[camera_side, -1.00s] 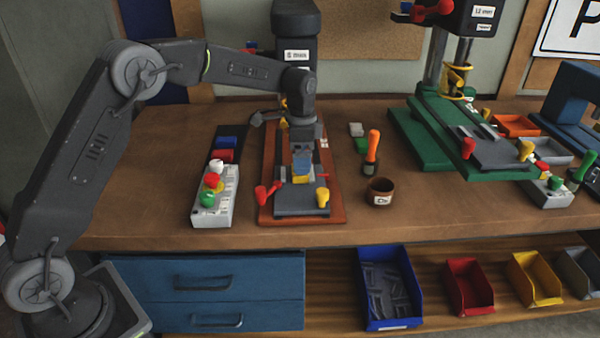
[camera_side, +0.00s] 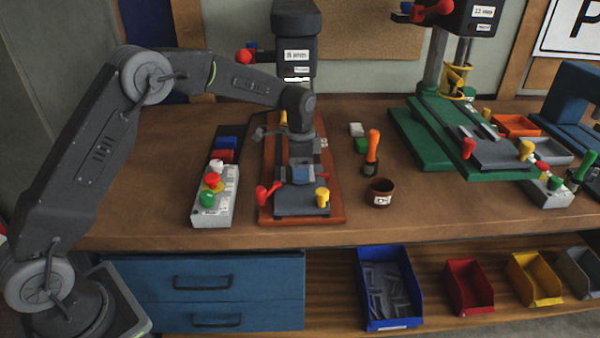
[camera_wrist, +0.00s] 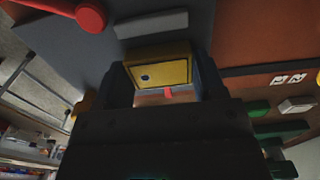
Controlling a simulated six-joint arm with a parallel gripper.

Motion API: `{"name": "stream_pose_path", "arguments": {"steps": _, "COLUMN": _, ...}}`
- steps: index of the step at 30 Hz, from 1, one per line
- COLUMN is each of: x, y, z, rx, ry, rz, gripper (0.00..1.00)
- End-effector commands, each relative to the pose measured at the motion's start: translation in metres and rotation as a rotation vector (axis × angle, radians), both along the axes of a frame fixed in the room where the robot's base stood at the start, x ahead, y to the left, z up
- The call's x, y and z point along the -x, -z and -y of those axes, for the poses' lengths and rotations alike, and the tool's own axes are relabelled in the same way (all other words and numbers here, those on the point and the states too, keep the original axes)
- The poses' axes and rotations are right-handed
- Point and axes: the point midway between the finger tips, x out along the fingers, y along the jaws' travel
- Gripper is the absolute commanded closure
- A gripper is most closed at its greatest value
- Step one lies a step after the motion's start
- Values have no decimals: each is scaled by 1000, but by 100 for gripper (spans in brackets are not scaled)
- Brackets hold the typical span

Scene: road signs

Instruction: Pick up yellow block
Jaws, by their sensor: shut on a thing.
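The yellow block (camera_wrist: 160,71) shows in the wrist view between the two dark fingers of my gripper (camera_wrist: 162,90). It has a dark round spot on its face. The gripper is shut on it. In the side view my gripper (camera_side: 303,174) is low over the grey plate (camera_side: 300,202) of the orange-brown machine base (camera_side: 268,215). The block is hidden there behind the fingers. I cannot tell whether it touches the plate.
A red handle (camera_side: 267,193) and a yellow knob (camera_side: 322,196) flank the plate. A grey button box (camera_side: 213,200) stands left. An orange-handled tool (camera_side: 373,148) and a brown cup (camera_side: 380,191) stand right. The drill head (camera_side: 296,40) rises behind.

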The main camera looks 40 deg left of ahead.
Motion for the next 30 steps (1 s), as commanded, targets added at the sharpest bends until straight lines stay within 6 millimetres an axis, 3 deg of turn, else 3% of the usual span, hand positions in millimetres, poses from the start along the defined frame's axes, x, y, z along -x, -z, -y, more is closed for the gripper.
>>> {"name": "stream_pose_path", "arguments": {"steps": 4, "x": 0, "y": 0, "z": 0, "rx": 0, "ry": 0, "rz": 0, "gripper": 63}}
{"name": "stream_pose_path", "arguments": {"steps": 13, "x": -1, "y": -7, "z": 0, "rx": 0, "ry": 0, "rz": 3, "gripper": 64}}
{"name": "stream_pose_path", "arguments": {"steps": 24, "x": -1, "y": -74, "z": 0, "rx": 1, "ry": 1, "rz": 4, "gripper": 64}}
{"name": "stream_pose_path", "arguments": {"steps": 30, "x": 4, "y": -96, "z": -2, "rx": 2, "ry": -21, "rz": 1, "gripper": 64}}
